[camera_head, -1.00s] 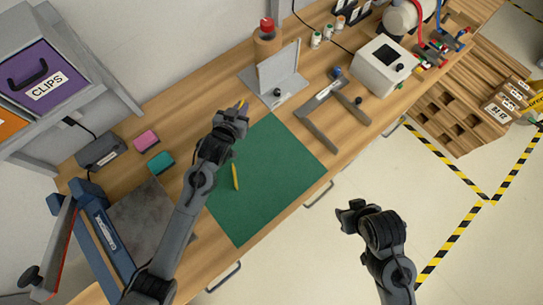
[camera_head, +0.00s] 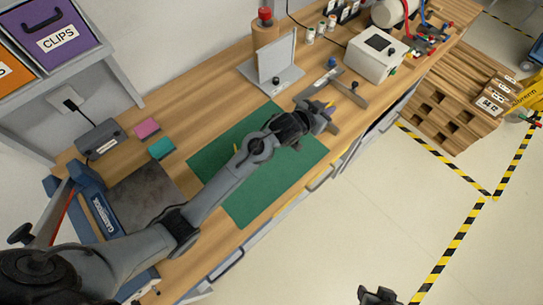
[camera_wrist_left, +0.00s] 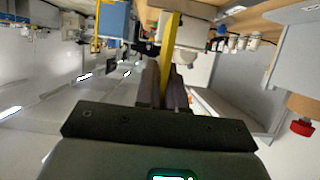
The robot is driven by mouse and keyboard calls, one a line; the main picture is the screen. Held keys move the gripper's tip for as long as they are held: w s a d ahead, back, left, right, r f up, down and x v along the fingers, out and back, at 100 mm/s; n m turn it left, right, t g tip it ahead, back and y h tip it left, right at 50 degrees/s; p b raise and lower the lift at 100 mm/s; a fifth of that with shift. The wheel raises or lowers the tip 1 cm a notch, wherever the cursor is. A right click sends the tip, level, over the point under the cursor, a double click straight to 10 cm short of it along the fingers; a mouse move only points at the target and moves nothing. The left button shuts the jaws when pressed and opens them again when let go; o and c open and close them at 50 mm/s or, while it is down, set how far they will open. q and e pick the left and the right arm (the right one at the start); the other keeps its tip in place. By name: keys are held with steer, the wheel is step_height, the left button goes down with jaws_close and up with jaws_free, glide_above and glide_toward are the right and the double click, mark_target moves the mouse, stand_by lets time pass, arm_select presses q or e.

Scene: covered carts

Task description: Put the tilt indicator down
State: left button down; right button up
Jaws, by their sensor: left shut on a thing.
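The tilt indicator shows as a slim yellow bar in the left wrist view (camera_wrist_left: 171,42), upright between the fingers. In the head view only a small yellow end (camera_head: 330,104) shows beyond the fingers. My left gripper (camera_head: 317,115) is shut on it, over the right part of the bench, by the green mat's upper right corner and the grey L-shaped square. How far it is above the bench is hard to tell. My right gripper (camera_head: 378,297) is at the bottom edge, away from the bench; its jaws are unclear.
The green mat (camera_head: 240,205) is mostly clear; another yellow stick (camera_head: 235,149) on it is partly hidden by my arm. The bench's front edge is close.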

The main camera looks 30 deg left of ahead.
arm_select(q)
steer(key=shift+s+a+f, duration=1.3)
steer(key=shift+s+f, duration=0.05)
steer(key=shift+f, duration=0.4)
steer(key=shift+s+a+f, duration=1.3)
steer(key=shift+a+f, duration=0.05)
steer(key=shift+f, duration=0.4)
steer(key=shift+s+a+f, duration=1.3)
steer(key=shift+s+f, duration=0.05)
steer(key=shift+f, duration=0.4)
arm_select(e)
steer(key=shift+w+r, duration=0.1)
steer(key=shift+w, duration=0.05)
arm_select(q)
steer(key=shift+f, duration=0.2)
steer(key=c, duration=1.2)
jaws_free()
steer(key=shift+c, duration=0.2)
steer(key=shift+r, duration=0.15)
